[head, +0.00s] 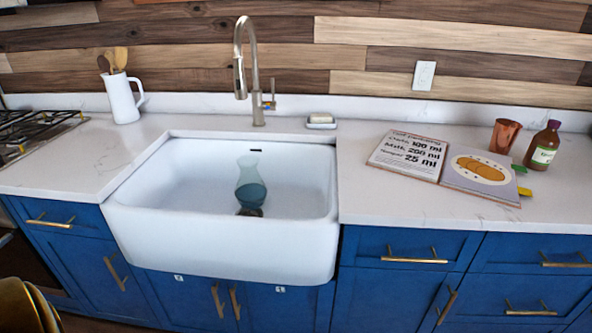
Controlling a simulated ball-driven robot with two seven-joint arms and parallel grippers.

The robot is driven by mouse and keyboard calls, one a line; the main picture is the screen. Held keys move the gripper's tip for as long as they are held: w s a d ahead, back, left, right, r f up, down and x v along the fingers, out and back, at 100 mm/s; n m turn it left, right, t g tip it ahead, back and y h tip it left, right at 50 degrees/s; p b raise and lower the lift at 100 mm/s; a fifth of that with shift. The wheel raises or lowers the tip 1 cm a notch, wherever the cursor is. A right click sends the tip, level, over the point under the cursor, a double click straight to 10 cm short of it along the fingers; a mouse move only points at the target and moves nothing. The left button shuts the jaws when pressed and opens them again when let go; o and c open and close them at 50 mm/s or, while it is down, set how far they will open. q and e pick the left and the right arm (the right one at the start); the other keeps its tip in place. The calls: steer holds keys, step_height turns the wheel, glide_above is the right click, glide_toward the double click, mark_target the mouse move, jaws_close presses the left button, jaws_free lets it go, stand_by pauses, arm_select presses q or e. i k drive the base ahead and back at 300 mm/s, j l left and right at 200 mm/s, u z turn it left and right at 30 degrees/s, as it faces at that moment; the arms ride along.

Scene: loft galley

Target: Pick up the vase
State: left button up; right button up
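A blue-green glass vase (251,188) stands upright inside the white farmhouse sink (221,245). Its upper part is pale and see-through, and its lower part is darker teal. A dark round patch, perhaps the drain, shows at its foot. The sink's front wall rises in front of it, and its base is near that wall's rim. Neither of my grippers shows in the head view.
The faucet (244,70) arches over the back of the sink. A white jug (121,97) with wooden utensils stands left. An open cookbook (443,165), copper cup (505,136) and brown bottle (543,146) occupy the right counter.

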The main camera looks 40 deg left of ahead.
mark_target(250, 191)
steer(key=u, duration=1.45)
